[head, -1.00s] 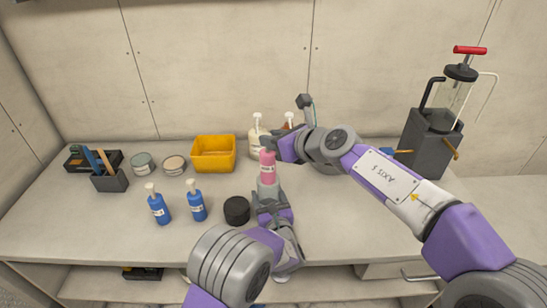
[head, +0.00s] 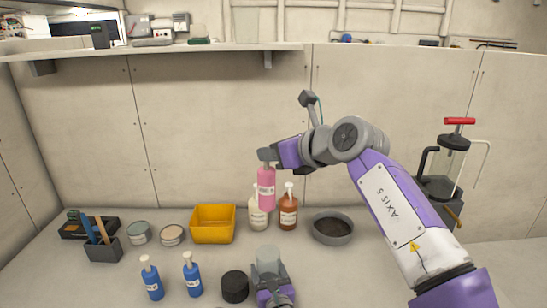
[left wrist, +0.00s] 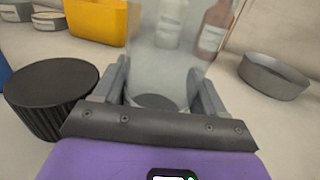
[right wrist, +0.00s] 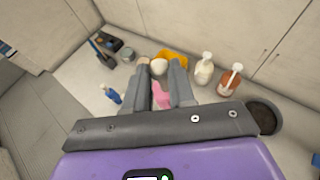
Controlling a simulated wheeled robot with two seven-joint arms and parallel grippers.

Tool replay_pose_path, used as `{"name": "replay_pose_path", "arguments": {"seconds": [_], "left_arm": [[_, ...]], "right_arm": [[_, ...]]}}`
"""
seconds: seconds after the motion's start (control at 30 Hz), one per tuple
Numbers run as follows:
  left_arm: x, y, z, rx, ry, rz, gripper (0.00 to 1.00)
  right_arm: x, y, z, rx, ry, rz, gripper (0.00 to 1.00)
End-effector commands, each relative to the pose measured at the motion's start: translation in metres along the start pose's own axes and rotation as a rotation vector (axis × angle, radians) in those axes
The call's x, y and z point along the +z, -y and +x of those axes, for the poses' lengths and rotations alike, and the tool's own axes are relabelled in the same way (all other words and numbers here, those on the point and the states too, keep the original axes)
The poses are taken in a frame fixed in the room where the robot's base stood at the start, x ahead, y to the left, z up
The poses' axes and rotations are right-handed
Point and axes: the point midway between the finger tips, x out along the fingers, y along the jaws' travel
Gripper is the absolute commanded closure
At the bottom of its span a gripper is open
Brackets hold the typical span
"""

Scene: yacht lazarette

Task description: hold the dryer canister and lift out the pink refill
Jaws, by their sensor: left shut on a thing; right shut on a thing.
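The pink refill (head: 266,190) hangs upright in the air, clear of the canister. My right gripper (head: 268,155) is shut on its top; the refill's pink body also shows between the fingers in the right wrist view (right wrist: 161,97). The clear, greyish dryer canister (head: 267,255) stands upright below the refill. My left gripper (head: 270,275) is shut around it. In the left wrist view the see-through canister (left wrist: 165,55) sits between the two fingers. The black ribbed lid (head: 235,286) lies on the bench just left of the canister.
Two blue pump bottles (head: 192,275) stand left of the lid. A yellow bin (head: 213,224), cream bottle (head: 257,218), brown bottle (head: 288,210) and grey bowl (head: 333,228) stand behind. A grey pump unit (head: 440,190) is at right. A shelf (head: 150,50) runs above.

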Motion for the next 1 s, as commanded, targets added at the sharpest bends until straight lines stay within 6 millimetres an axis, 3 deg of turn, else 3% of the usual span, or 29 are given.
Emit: {"name": "replay_pose_path", "arguments": {"seconds": [0.2,0.23,0.4,0.73,1.0], "left_arm": [[0.000,0.000,0.000,0.000,-0.001,0.000,0.71],[0.000,0.000,0.000,0.000,0.000,0.000,0.24],[0.000,0.000,0.000,0.000,0.000,0.000,0.00],[0.000,0.001,-0.007,-0.001,-0.001,0.000,0.00],[0.000,0.001,-0.059,-0.004,-0.002,0.001,0.00]], "right_arm": [[0.001,0.000,0.000,0.000,0.002,0.000,1.00],[0.001,0.000,0.000,0.000,0.002,0.000,1.00],[0.001,0.000,0.000,0.000,0.002,0.000,1.00],[0.001,0.000,0.000,0.000,0.002,0.000,1.00],[0.001,0.000,0.000,0.000,0.002,0.000,1.00]]}}
